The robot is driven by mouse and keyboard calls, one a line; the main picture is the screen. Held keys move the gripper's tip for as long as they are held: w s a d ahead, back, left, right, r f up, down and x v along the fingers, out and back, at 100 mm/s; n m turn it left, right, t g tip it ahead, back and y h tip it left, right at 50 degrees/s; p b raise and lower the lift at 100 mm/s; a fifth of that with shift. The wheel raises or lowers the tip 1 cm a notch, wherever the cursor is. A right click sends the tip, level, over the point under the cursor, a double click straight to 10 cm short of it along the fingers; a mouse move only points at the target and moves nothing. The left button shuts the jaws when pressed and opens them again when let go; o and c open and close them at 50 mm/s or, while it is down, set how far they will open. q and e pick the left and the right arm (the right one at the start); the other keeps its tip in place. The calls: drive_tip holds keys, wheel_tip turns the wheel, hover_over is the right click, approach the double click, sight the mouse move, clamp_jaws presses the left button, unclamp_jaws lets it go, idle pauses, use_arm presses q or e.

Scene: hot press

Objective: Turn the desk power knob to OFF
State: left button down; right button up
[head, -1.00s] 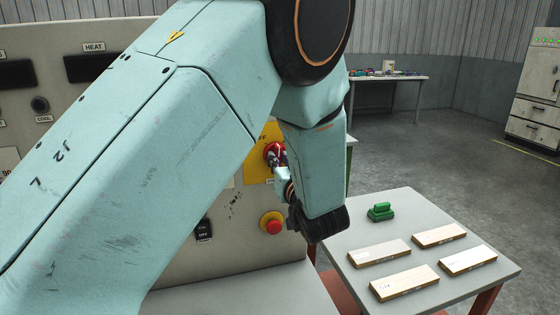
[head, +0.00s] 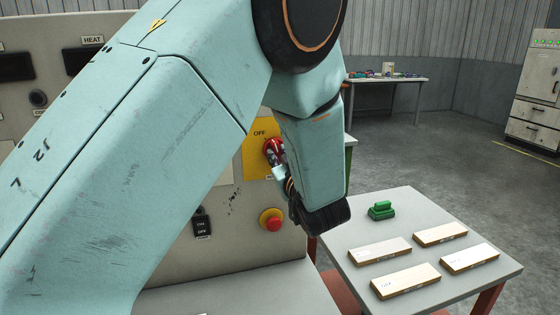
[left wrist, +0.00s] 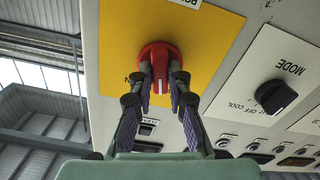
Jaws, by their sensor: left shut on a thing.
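The red power knob (head: 272,146) sits on a yellow plate (head: 252,166) at the right end of the press's beige front panel. "OFF" is printed on the plate above the knob. My left gripper (head: 276,160) reaches the knob from the front, with its arm covering much of the panel. In the left wrist view the gripper's two fingers (left wrist: 160,80) are shut on the red knob (left wrist: 158,52), one on each side of its grip. The yellow plate (left wrist: 205,35) shows around it. My right gripper is not seen.
A red push button (head: 271,219) and a black ON/OFF switch (head: 202,224) sit below on the panel. A black MODE knob (left wrist: 275,96) is beside the plate. A small table (head: 345,235) at right holds light blocks and a green object.

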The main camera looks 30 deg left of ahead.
use_arm(q)
drive_tip(key=shift+n+b, duration=1.35)
drive_tip(key=shift+n, duration=0.95)
drive_tip(key=c, duration=1.3)
unclamp_jaws()
wheel_tip(320, 180, up, 10)
drive_tip(key=shift+w, duration=0.1)
